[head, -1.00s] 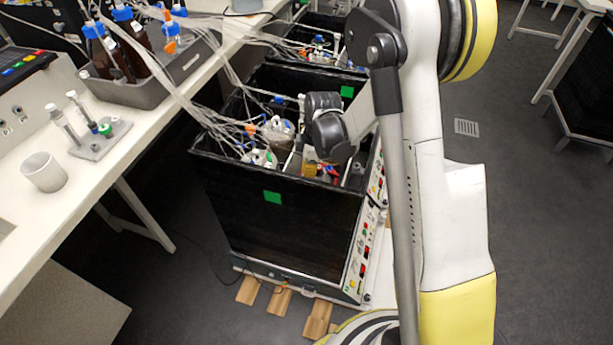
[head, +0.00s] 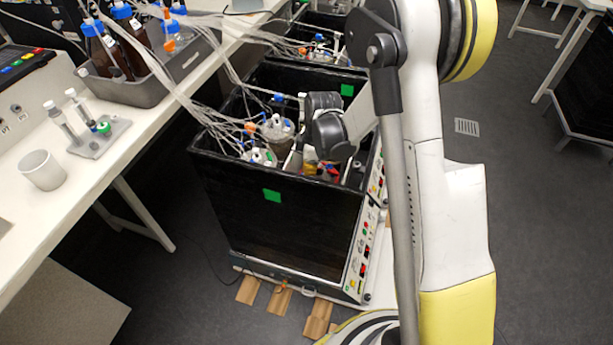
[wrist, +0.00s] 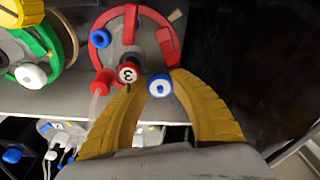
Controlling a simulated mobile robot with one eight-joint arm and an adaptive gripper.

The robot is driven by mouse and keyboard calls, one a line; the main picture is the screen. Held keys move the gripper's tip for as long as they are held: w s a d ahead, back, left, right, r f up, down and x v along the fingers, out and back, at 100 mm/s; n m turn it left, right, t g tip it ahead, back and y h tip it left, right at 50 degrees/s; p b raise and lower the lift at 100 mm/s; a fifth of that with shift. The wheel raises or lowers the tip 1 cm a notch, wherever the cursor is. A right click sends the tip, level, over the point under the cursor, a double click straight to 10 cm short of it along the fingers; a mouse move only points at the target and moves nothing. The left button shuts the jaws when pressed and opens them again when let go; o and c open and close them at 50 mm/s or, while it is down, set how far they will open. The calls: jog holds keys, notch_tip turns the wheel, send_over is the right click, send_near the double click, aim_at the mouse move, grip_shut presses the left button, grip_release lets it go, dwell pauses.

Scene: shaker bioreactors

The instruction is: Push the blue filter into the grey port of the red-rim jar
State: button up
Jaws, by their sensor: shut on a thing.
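The red-rim jar (wrist: 165,45) shows at the top middle of the wrist view, with a grey lid inside its red rim. On or beside its lid are a blue ring (wrist: 100,38), a red cap (wrist: 102,83) and a red-and-black cap marked 3 (wrist: 127,73). My gripper (wrist: 158,80) has yellow fingers, shut on the blue filter (wrist: 159,87), which has a white centre. The filter is at the jar's near edge, close to the cap marked 3. I cannot make out the grey port or whether the filter touches it. In the head view, my wrist hides most of the jar.
The black box (head: 275,225) has high walls around my gripper. Tubes run from the bench (head: 95,175) into the box.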

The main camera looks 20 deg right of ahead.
jog(key=o, duration=0.8)
notch_tip(320, 180, up, 12)
jog(key=d, duration=0.1)
jog(key=shift+s+d, duration=0.25)
jog(key=shift+d, duration=0.1)
jog(key=shift+f, duration=0.1)
